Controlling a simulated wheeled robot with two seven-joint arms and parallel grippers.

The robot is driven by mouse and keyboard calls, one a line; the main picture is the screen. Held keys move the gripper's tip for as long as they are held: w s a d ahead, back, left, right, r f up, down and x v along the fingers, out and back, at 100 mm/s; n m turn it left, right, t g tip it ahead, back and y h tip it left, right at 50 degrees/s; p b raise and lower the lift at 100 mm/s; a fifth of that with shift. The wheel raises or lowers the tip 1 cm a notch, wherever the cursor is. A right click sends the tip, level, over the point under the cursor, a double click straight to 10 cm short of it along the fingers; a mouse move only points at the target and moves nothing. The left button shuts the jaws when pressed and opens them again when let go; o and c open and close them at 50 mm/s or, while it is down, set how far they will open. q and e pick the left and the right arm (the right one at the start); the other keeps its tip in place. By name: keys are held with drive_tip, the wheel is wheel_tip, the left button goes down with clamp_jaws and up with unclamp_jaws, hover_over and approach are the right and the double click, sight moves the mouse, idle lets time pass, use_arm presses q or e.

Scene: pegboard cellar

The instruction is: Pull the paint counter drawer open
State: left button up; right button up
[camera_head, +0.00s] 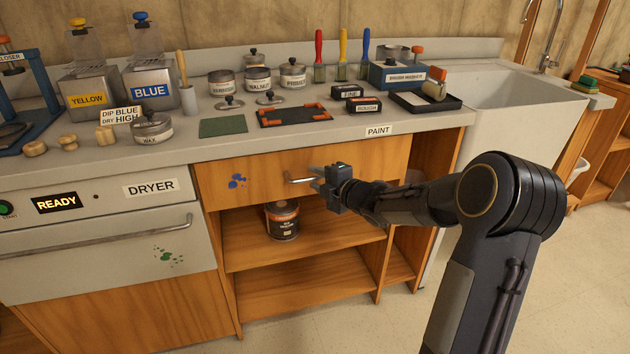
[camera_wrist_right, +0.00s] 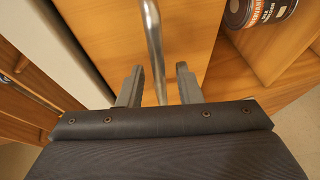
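The paint counter drawer (camera_head: 265,178) is a wooden front under the counter's PAINT label (camera_head: 378,131). It looks shut, flush with the cabinet. Its metal bar handle (camera_head: 299,180) is partly hidden by my right gripper (camera_head: 317,179), which is at the handle's right end. In the right wrist view, the handle bar (camera_wrist_right: 153,40) runs down between the two fingers of the right gripper (camera_wrist_right: 159,72). The fingers are apart, with a gap visible on each side of the bar. My left gripper is out of view.
Below the drawer is an open shelf with a dark can (camera_head: 283,222). The dryer (camera_head: 95,215) is at the left, and a white sink (camera_head: 510,105) at the right. Jars, brushes and a black tray (camera_head: 425,101) stand on the counter (camera_head: 290,138). Floor is clear at front right.

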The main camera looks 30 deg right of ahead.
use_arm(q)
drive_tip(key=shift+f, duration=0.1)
use_arm(e)
drive_tip(key=shift+w, duration=0.4)
clamp_jaws()
drive_tip(key=shift+f, duration=0.1)
